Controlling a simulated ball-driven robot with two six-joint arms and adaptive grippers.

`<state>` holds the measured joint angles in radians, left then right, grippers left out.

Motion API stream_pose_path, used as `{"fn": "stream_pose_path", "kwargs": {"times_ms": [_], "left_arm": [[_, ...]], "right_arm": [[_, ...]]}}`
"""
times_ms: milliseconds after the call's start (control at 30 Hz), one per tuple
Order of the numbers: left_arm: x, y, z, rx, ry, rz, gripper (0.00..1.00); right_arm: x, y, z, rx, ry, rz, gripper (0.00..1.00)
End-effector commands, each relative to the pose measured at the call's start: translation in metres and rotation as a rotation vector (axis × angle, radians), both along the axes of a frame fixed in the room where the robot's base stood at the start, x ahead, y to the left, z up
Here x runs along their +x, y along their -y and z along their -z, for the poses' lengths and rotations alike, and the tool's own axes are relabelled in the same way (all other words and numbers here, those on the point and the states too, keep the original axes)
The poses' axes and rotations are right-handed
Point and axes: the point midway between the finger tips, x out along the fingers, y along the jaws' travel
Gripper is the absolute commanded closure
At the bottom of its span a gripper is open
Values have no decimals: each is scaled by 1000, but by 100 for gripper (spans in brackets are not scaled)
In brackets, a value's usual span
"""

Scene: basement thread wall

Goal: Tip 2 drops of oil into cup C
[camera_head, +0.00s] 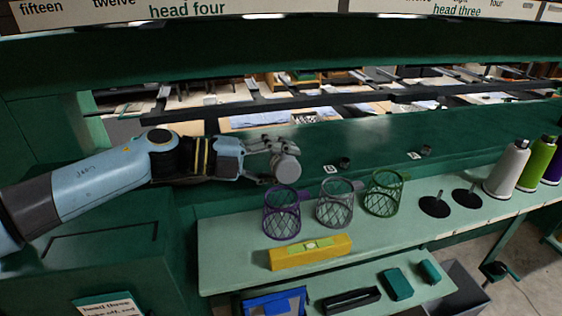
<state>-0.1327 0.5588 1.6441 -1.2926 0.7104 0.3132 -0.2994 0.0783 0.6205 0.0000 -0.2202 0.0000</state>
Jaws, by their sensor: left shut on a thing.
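My left gripper (268,160) reaches in from the left over the green machine ledge. It is shut on a grey round-ended object (286,168), perhaps the oil vessel, which looks tilted over. A small dark cup (344,162) stands on the ledge to its right, with a white label beside it. A second small dark cup (426,150) stands further right, also with a label. The label letters are too small to read surely, so I cannot tell which is cup C. The held thing is left of both cups. No oil drop shows. My right gripper is out of view.
Purple (282,213), grey (336,204) and green (384,194) mesh baskets stand on the pale green shelf (225,250) below the ledge. A yellow level (311,252) lies in front. Thread cones (507,168) stand at right, near two dark spindle discs (434,207).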

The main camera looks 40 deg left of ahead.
Motion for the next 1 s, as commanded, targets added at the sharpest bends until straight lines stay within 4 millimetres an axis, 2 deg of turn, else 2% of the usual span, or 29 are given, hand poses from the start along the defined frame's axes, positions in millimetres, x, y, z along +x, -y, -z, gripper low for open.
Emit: {"fn": "stream_pose_path", "kwargs": {"times_ms": [233,567,833,1000], "left_arm": [[0,0,6,292,250,0,89],[1,-1,1,347,298,0,89],[0,0,-24,726,622,1,89],[0,-1,-36,857,734,0,89]], "right_arm": [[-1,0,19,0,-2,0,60],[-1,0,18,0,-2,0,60],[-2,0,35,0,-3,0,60],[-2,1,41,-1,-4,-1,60]]}}
